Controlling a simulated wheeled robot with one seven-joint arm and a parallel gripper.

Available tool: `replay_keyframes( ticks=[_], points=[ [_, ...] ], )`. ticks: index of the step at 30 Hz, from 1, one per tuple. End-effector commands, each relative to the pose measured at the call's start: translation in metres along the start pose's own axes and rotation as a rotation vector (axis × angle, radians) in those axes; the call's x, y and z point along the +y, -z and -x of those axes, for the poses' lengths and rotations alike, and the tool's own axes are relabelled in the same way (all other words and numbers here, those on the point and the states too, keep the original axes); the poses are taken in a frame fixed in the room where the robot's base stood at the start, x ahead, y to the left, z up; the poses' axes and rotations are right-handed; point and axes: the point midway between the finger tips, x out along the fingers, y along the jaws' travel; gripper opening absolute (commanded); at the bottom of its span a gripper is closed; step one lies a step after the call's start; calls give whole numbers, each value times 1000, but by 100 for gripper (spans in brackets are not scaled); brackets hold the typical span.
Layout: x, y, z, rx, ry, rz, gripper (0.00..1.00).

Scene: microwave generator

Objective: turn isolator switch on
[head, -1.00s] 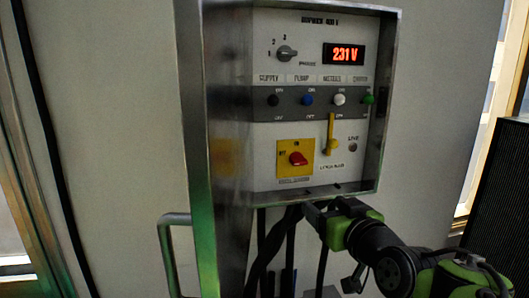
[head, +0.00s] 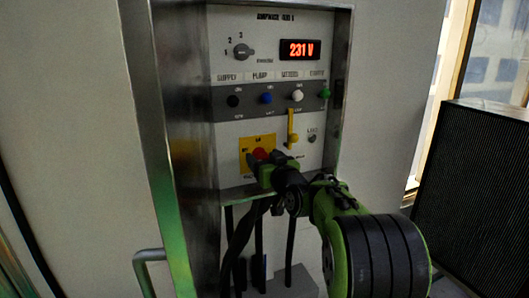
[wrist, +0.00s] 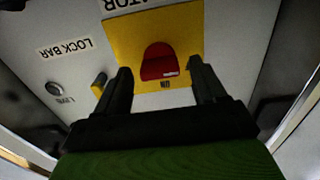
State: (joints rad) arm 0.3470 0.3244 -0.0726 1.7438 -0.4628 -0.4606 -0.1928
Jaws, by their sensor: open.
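The isolator switch is a red knob (head: 260,154) on a yellow plate (head: 246,143), low on the grey control panel. In the wrist view the red knob (wrist: 158,60) sits on the yellow plate (wrist: 121,36), with an upside-down "ON" label at its near edge. My gripper (head: 256,168) is in front of the plate and partly covers it and the knob. In the wrist view my gripper (wrist: 160,68) is open, with one finger on each side of the knob and visible gaps. Contact with the knob cannot be seen.
A yellow lock bar (head: 291,124) hangs right of the plate. Above are several coloured toggles, a selector knob (head: 243,51) and a display (head: 300,49) reading 231 V. The metal cabinet frame (head: 165,150) stands out at the left. Cables hang below the panel.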

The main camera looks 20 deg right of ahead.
Motion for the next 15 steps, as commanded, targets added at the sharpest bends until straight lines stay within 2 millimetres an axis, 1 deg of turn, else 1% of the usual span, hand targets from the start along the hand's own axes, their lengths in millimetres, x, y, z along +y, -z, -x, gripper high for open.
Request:
replay_keyframes(
  ticks=[3,8,15],
  points=[
    [0,0,-3,1,0,0,70],
    [0,-1,-3,1,0,0,70],
    [0,-1,-3,1,0,0,33]
  ],
)
